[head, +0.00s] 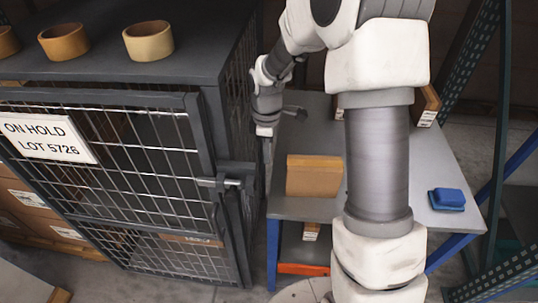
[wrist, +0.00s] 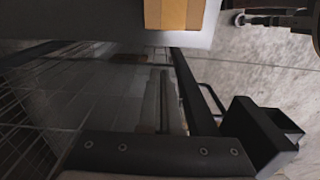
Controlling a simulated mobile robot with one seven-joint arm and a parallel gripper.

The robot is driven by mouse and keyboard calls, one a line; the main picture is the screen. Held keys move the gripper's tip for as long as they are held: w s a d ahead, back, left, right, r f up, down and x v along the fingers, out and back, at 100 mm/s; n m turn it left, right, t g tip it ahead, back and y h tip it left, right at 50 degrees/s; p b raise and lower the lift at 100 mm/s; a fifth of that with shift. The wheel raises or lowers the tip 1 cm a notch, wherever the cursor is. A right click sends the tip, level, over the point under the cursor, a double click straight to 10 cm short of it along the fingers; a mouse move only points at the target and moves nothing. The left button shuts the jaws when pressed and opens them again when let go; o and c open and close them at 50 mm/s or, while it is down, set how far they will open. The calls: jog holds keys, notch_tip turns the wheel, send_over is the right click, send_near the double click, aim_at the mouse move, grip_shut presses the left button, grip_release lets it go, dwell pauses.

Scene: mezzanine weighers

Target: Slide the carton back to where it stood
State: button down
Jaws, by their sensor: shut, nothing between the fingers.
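A brown carton (head: 314,177) stands upright on the grey table (head: 300,118), near its left side and close to the front edge. My arm's column covers part of the table to its right. In the wrist view, a tan carton (wrist: 175,12) shows at the top edge, partly cut off, on a pale surface. My gripper (head: 266,148) hangs at the table's left edge, beside the cage, behind and left of the carton and apart from it. It is shut and empty. Its fingertips are small and dark in the head view.
A dark mesh cage (head: 205,90) with an "ON HOLD" sign (head: 45,137) stands close on the left, with tape rolls on top. Another carton (head: 427,106) stands at the table's back right. A blue object (head: 447,198) lies at the right. The table between them is partly hidden.

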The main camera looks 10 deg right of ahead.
jog(key=f, duration=0.2)
jog(key=d+f, duration=0.1)
jog(key=f, duration=0.2)
jog(key=d+f, duration=0.1)
jog(key=f, duration=0.1)
jog(key=shift+s+d+f, duration=0.2)
jog(key=shift+s+f, duration=0.05)
jog(key=shift+s, duration=0.15)
jog(key=shift+s+d, duration=0.25)
jog(key=shift+d, duration=0.45)
jog(key=s+d, duration=0.1)
jog(key=d, duration=0.3)
jog(key=s+d+p, duration=0.1)
jog(key=s+d, duration=0.1)
jog(key=d, duration=0.3)
jog(key=s+d+p, duration=0.1)
jog(key=s+d, duration=0.1)
jog(key=d, duration=0.3)
jog(key=shift+d, duration=0.25)
jog(key=shift+a, duration=0.1)
